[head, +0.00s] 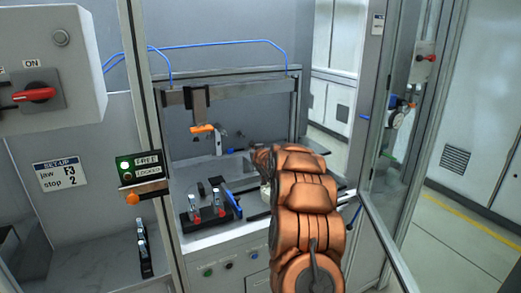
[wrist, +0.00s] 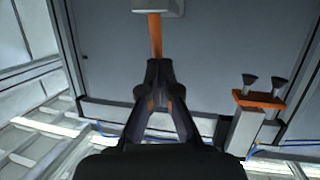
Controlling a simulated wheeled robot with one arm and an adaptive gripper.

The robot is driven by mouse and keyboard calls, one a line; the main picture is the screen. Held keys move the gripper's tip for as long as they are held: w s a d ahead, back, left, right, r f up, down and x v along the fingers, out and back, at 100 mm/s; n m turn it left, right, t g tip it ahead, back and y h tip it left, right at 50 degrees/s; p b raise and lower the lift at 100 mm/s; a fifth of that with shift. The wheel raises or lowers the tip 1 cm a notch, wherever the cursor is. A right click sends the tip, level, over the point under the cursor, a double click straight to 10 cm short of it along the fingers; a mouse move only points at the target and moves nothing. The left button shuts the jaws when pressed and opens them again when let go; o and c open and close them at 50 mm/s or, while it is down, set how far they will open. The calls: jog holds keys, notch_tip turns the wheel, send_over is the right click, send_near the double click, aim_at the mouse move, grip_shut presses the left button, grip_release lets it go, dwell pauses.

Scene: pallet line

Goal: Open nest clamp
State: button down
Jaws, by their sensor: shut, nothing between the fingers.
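In the wrist view my gripper (wrist: 157,64) has its two black fingers together at the tips, with nothing held between them. An orange lever (wrist: 155,36) hangs from a pale grey block (wrist: 157,7), its lower end in line with my fingertips; whether they touch I cannot tell. It looks like a clamp handle, but the nest itself is not clear. In the head view my copper arm reaches into the machine cell and hides my fingers and whatever is in front of them.
A gantry post carries an orange piece (head: 203,128); the wrist view shows an orange plate (wrist: 259,98) with two dark cups. Small red-handled fixtures (head: 193,209) stand on the cell's front deck. An open glazed door (head: 385,170) stands right of my arm. A FREE/LOCKED indicator (head: 138,165) shows green.

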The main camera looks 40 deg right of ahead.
jog(key=shift+w+d+p, duration=0.2)
jog(key=shift+w+p, duration=0.9)
jog(key=shift+p, duration=0.35)
jog(key=shift+p+x, duration=0.8)
jog(key=shift+x, duration=0.25)
jog(key=shift+w+a+f+p, duration=0.1)
jog(key=shift+w+f+p, duration=0.25)
jog(key=shift+w+f, duration=0.25)
jog(key=shift+f, duration=0.1)
jog(key=shift+s+a+r, duration=0.1)
jog(key=shift+r, duration=0.2)
jog(key=s+a+r+b, duration=0.1)
jog(key=s+r, duration=0.1)
jog(key=r, duration=0.3)
jog(key=s+a+r+b, duration=0.1)
jog(key=s+a+r, duration=0.1)
jog(key=r, duration=0.4)
jog(key=shift+v, duration=0.95)
